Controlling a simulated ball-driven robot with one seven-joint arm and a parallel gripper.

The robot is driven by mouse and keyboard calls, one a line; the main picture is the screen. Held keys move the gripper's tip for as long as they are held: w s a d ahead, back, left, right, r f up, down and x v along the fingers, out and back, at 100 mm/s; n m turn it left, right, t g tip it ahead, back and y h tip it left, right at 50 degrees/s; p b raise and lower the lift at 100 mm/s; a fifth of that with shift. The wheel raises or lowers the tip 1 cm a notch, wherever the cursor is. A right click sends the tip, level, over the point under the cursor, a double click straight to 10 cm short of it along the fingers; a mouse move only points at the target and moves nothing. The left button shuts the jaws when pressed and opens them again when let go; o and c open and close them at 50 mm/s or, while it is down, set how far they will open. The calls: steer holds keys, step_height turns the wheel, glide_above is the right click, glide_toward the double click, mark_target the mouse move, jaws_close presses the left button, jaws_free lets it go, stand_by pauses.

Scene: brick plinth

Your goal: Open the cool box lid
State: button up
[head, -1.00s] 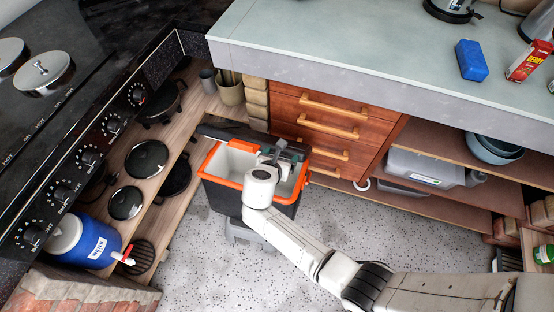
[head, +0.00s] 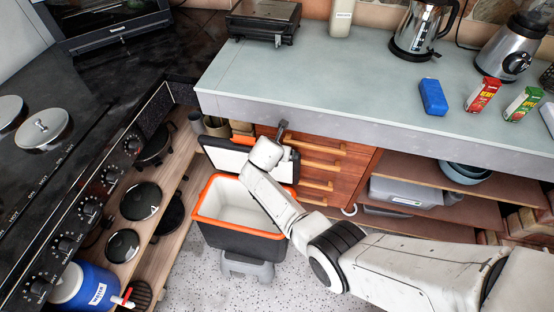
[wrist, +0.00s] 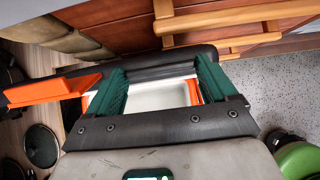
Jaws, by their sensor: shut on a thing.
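The cool box (head: 238,235) stands on the floor, dark grey with an orange rim and a white inside. Its lid (head: 224,154) is raised at the back, its pale underside showing above the open box. My gripper (head: 284,128) is at the lid's top edge, toward the right. In the wrist view, the green fingers of my gripper (wrist: 162,75) are on either side of the dark lid edge (wrist: 165,60) and shut on it. My arm hides part of the lid and the box's right rim. The exact contact at the fingertips is hard to see.
Wooden drawers (head: 325,165) stand close behind the lid, under the worktop (head: 330,95). A low shelf with pans (head: 140,202) and a blue water jug (head: 85,288) lies left.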

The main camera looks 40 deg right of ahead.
steer(key=shift+s+f, duration=0.2)
steer(key=shift+f, duration=0.25)
steer(key=shift+s+f, duration=0.2)
steer(key=shift+f, duration=0.25)
steer(key=o, duration=1.3)
steer(key=shift+c, duration=0.2)
steer(key=shift+o, duration=0.3)
steer(key=shift+d, duration=0.1)
steer(key=w+r+p+v, duration=0.1)
steer(key=p+v, duration=0.2)
steer(key=v, duration=0.9)
steer(key=shift+w+d, duration=0.15)
steer(key=shift+w, duration=0.2)
